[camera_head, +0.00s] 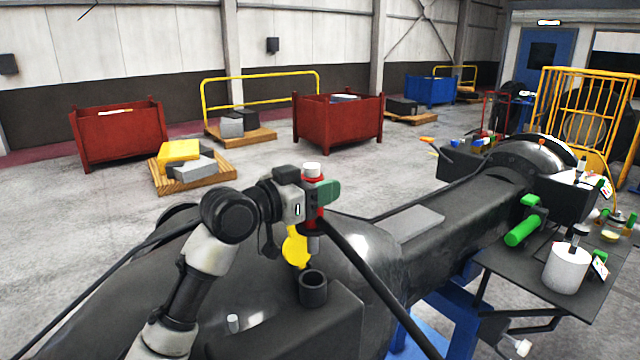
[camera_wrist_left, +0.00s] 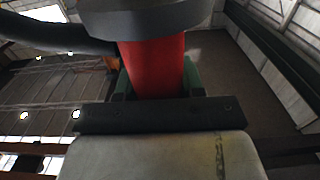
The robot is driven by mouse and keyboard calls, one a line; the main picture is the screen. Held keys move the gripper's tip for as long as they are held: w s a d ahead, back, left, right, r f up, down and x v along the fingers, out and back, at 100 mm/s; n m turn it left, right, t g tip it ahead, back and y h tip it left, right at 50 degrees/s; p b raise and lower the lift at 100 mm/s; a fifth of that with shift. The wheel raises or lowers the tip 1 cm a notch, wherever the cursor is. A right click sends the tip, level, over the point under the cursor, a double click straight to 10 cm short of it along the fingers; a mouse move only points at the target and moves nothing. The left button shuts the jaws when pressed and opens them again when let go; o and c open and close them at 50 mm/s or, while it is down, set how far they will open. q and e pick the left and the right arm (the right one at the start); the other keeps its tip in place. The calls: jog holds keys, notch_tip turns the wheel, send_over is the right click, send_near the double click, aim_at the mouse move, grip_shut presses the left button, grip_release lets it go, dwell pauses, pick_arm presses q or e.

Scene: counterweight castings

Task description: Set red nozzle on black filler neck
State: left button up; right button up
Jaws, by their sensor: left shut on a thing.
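My left gripper (camera_head: 318,192) is shut on the red nozzle (camera_head: 312,211), with its green fingers around the red body. The nozzle is roughly upright, with a pale top and a grey spout pointing down. The black filler neck (camera_head: 313,289) is an open-topped dark cylinder on the large dark casting; the spout is above its mouth, with a visible gap. In the left wrist view the red nozzle body (camera_wrist_left: 153,68) fills the middle between the green fingers, under a dark round part. My right gripper is not in view.
A yellow round piece (camera_head: 297,247) stands just behind the neck. A black hose (camera_head: 365,275) passes close on its right. At right, a dark side table (camera_head: 520,287) holds a white canister (camera_head: 566,268) and a green cylinder (camera_head: 523,230). Red bins and pallets stand farther back.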

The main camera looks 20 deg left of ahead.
aim_at(320, 210)
pick_arm(q)
jog(key=shift+s+f, duration=0.15)
jog(key=shift+f, duration=0.35)
jog(key=shift+s+f+b, duration=0.15)
jog(key=shift+f+b, duration=0.2)
jog(key=shift+b, duration=0.2)
notch_tip(320, 210, down, 2)
jog(key=shift+f+b, duration=0.1)
jog(key=shift+b, duration=0.6)
jog(key=shift+f, duration=0.15)
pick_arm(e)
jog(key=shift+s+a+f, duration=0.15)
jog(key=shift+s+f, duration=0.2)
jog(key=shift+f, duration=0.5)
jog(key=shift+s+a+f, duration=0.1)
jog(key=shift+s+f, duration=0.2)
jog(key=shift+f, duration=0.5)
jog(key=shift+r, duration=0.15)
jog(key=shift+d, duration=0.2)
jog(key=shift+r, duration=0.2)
